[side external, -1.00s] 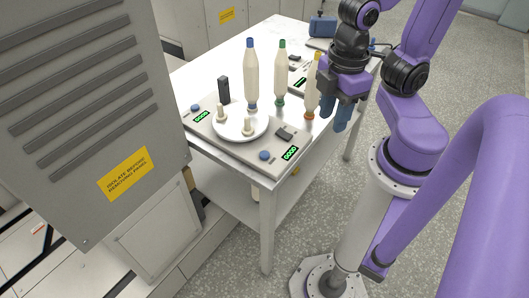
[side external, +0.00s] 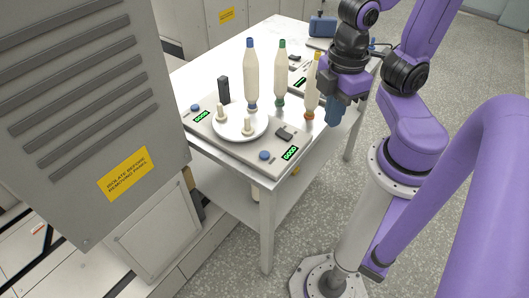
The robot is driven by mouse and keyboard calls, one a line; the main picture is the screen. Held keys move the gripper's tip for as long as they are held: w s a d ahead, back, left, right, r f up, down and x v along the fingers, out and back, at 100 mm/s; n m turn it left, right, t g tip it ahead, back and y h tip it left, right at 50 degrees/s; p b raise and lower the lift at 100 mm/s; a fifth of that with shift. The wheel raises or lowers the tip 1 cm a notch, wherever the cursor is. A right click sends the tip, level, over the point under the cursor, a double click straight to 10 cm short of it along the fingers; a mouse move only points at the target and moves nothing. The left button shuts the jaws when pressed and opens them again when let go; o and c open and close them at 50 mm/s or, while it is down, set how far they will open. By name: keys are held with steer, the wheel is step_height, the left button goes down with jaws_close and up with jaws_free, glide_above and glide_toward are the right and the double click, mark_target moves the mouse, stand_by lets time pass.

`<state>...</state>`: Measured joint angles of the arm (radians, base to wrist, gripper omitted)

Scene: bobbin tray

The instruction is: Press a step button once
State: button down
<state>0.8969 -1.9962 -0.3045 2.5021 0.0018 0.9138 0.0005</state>
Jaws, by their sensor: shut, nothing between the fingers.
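Two blue round step buttons show on the grey panel (side external: 230,150) on the table. One button (side external: 264,155) is at the near right corner beside a green display (side external: 290,153). The other button (side external: 195,108) is at the left beside another green display (side external: 202,117). My gripper (side external: 333,122) points down with its blue fingers together and empty. In the picture it is right of the panel and of the bobbins, apart from both buttons. Its height above the table edge is hard to tell.
Tall cream bobbins with a blue tip (side external: 251,75), a green tip (side external: 281,70) and a yellow tip (side external: 312,90) stand behind the near button. A white round plate (side external: 240,133) with short pegs and a black upright block (side external: 223,90) are to the left. A grey cabinet (side external: 90,90) fills the left.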

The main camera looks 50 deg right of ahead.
stand_by(0.8)
steer(key=w+a+f+m+g+y, duration=0.25)
steer(key=w+m, duration=0.45)
steer(key=m, duration=0.5)
steer(key=w+a+f+m+g+y, duration=0.1)
steer(key=w+f+m+y, duration=0.25)
steer(key=w+m, duration=0.6)
steer(key=d+f+m+t+y, duration=0.1)
steer(key=d+f+m+t, duration=0.1)
steer(key=m, duration=0.9)
steer(key=d+f+m+t+y, duration=0.1)
steer(key=m+t, duration=0.4)
steer(key=m, duration=0.7)
steer(key=shift+w+d+f, duration=0.2)
steer(key=shift+d+f, duration=0.5)
steer(key=shift+d, duration=0.2)
